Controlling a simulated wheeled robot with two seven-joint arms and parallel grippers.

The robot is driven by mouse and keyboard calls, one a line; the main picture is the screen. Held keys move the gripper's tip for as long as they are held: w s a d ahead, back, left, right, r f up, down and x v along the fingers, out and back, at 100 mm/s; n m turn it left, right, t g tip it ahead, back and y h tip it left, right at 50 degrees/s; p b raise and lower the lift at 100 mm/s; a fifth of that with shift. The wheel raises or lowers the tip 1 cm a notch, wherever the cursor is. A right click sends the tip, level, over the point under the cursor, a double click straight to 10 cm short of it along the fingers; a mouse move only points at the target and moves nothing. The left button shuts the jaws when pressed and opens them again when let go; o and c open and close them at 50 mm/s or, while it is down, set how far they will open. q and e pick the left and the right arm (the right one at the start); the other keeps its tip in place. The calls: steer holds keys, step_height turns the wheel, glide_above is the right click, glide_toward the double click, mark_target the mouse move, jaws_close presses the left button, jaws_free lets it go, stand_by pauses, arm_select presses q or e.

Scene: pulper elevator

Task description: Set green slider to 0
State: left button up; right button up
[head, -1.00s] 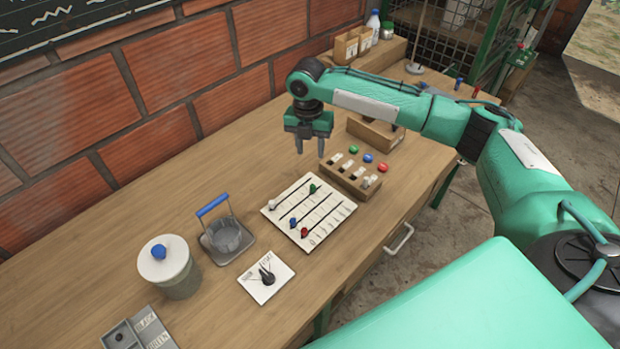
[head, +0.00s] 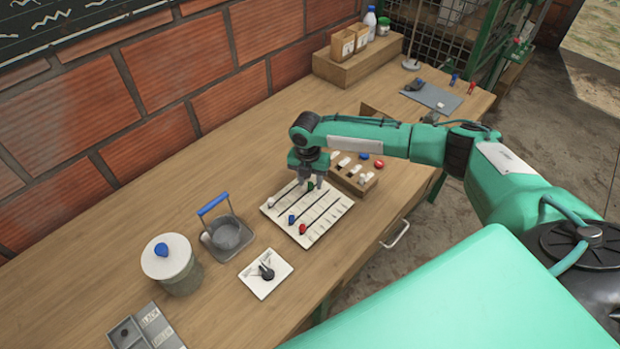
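The white slider panel (head: 333,222) lies on the workbench, with several dark parallel slots. Its green slider knob (head: 311,187) sits toward the far edge of the panel. A white knob (head: 271,203), a blue knob (head: 291,219) and a red knob (head: 303,229) sit nearer the left and front edges. My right gripper (head: 311,183) points down just over the green knob, its fingers apart with the knob showing between them. I cannot tell whether they touch it. The scale marks are too small to read. My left gripper is out of view.
A wooden switch block (head: 357,184) stands close to the right of the panel. Bare bench lies behind the panel.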

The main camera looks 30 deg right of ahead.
jaws_close()
steer(key=shift+s+a, duration=0.1)
steer(key=shift+a, duration=0.3)
steer(key=s+a+p, duration=0.1)
steer(key=a, duration=0.2)
steer(key=s+a+p, duration=0.1)
steer(key=a, duration=0.3)
steer(key=s+a+p, duration=0.1)
steer(key=a+p, duration=0.1)
steer(key=a, duration=0.1)
steer(key=shift+s+a+r, duration=0.1)
steer(key=shift+s+a, duration=0.2)
steer(key=shift+s, duration=0.05)
steer(key=shift+s+a, duration=0.1)
steer(key=shift+a, duration=0.05)
jaws_free()
steer(key=shift+a, duration=0.15)
